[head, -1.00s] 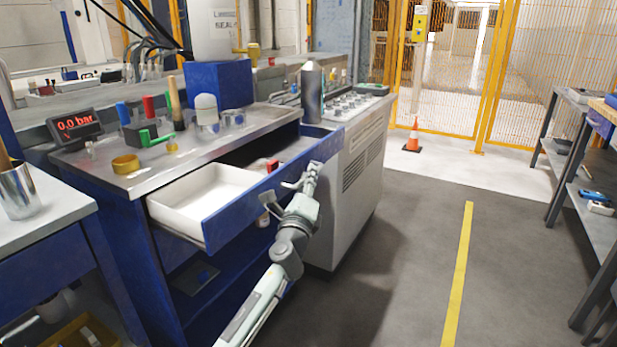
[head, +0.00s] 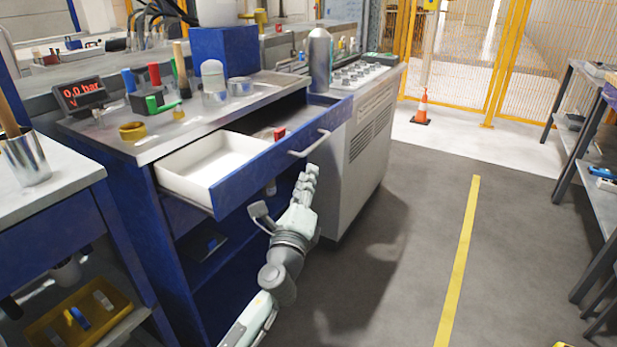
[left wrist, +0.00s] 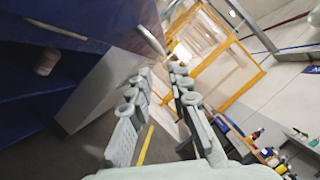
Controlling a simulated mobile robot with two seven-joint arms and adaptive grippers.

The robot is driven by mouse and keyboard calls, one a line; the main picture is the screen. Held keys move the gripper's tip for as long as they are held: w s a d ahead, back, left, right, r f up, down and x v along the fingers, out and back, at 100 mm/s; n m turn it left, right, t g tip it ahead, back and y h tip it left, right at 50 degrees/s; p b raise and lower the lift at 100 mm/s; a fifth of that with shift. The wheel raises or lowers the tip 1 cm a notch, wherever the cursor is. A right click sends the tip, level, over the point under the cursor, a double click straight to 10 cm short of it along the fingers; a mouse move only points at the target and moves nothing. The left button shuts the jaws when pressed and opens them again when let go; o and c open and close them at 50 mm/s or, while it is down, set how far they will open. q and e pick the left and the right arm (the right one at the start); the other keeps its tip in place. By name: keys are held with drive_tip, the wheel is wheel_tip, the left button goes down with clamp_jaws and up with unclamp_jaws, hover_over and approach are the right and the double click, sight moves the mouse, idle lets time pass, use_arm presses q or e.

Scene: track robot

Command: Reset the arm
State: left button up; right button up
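My left arm comes up from the bottom of the head view. Its grey gripper (head: 285,190) is in front of the blue cabinet, just below the open drawer's handle (head: 309,146). The fingers are spread with nothing between them. In the left wrist view, the two fingers of the left gripper (left wrist: 161,72) are apart and empty, and the drawer handle (left wrist: 151,40) shows beyond their tips, not held. The blue-fronted drawer (head: 240,188) is pulled out and holds a white tray and a small red object (head: 279,133). My right gripper is not in view.
A yellow bin (head: 75,325) sits on the lower left shelf. Open floor with a yellow line (head: 460,255) lies right. An orange cone (head: 422,106) stands behind.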

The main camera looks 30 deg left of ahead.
use_arm(q)
drive_tip(key=s+a+f+n+g, duration=0.3)
drive_tip(key=s+f+n+g, duration=0.25)
drive_tip(key=f, duration=0.55)
drive_tip(key=s+a+f+n+g, duration=0.35)
drive_tip(key=s+f+n, duration=0.3)
drive_tip(key=f, duration=0.35)
drive_tip(key=s+d+f+n+g+h, duration=0.2)
drive_tip(key=s+d+f+n+g, duration=0.1)
drive_tip(key=s+f, duration=0.4)
drive_tip(key=s+d+f+n+g+h, duration=0.1)
drive_tip(key=s+d+f+n+g, duration=0.3)
drive_tip(key=s+f, duration=0.3)
drive_tip(key=s, duration=0.3)
drive_tip(key=shift+s+f+n+g+h, duration=0.25)
drive_tip(key=shift+s+n+g+h, duration=0.05)
drive_tip(key=shift+s+g+h, duration=0.1)
drive_tip(key=shift+d, duration=0.1)
